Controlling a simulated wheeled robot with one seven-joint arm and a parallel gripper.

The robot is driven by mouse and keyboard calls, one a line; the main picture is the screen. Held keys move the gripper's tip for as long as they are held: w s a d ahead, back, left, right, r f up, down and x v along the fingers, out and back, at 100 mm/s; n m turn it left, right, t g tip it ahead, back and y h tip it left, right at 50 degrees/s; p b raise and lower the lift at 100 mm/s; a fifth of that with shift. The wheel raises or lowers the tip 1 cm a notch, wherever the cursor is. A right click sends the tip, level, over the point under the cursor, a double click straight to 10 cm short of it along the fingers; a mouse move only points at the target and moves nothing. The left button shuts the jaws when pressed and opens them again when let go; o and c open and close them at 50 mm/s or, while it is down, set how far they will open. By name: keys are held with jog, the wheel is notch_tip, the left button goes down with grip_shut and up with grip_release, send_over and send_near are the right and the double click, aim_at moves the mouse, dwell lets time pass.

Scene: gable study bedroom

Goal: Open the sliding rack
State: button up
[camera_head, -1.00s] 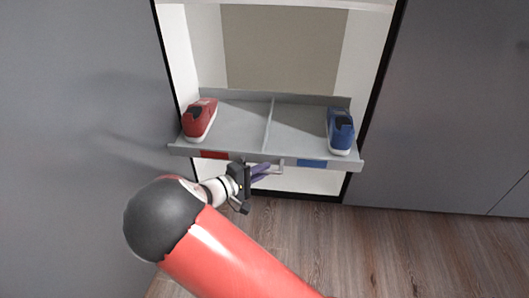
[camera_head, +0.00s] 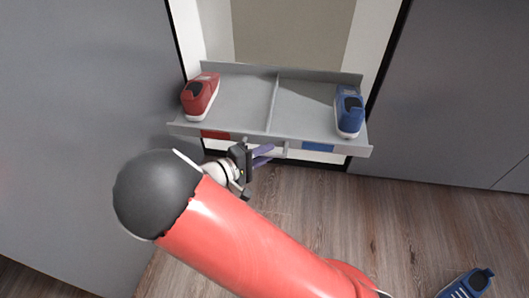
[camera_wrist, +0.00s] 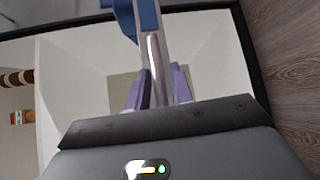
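The grey sliding rack (camera_head: 240,105) juts out of a white cabinet opening. A divider splits it in two. A red shoe (camera_head: 201,97) is in its left part and a blue shoe (camera_head: 349,112) in its right part. The front carries a red label (camera_head: 215,134), a blue label (camera_head: 318,146) and, between them, a metal handle (camera_head: 282,151). My gripper (camera_head: 263,155) is at the handle. In the wrist view, its purple fingers (camera_wrist: 161,80) close on both sides of the shiny handle bar (camera_wrist: 154,55). My arm hides part of the floor.
Another blue shoe (camera_head: 466,285) lies on the wooden floor (camera_head: 420,225) at the lower right. Plain grey panels (camera_head: 455,90) flank the opening. Brown and orange items (camera_wrist: 15,78) show at the wrist view's left.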

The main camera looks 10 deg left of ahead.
jog(key=shift+o, duration=0.8)
jog(key=v, duration=0.7)
jog(key=shift+s+a+p, duration=0.3)
jog(key=shift+p, duration=0.1)
jog(key=s+d+r+m+g+y+p, duration=0.1)
jog(key=d+r+m+g+y+p, duration=0.15)
jog(key=d+r+g, duration=0.5)
jog(key=s+d+r+m+g+y+p, duration=0.1)
jog(key=d+r+m+g+y+p, duration=0.2)
jog(key=d, duration=0.7)
jog(key=s+d+r+m+t+y+p, duration=0.2)
jog(key=s+d+r, duration=0.3)
jog(key=r, duration=0.3)
jog(key=s+d+r+m+t+y+p, duration=0.1)
jog(key=s+d+r+m+t+y, duration=0.1)
jog(key=r, duration=0.7)
jog(key=s+d+t+y, duration=0.1)
jog(key=s+d+y, duration=0.1)
jog(key=s+d, duration=0.1)
jog(key=shift+s+r+y+p, duration=0.25)
jog(key=shift+s+y+p, duration=0.1)
jog(key=shift+s, duration=0.45)
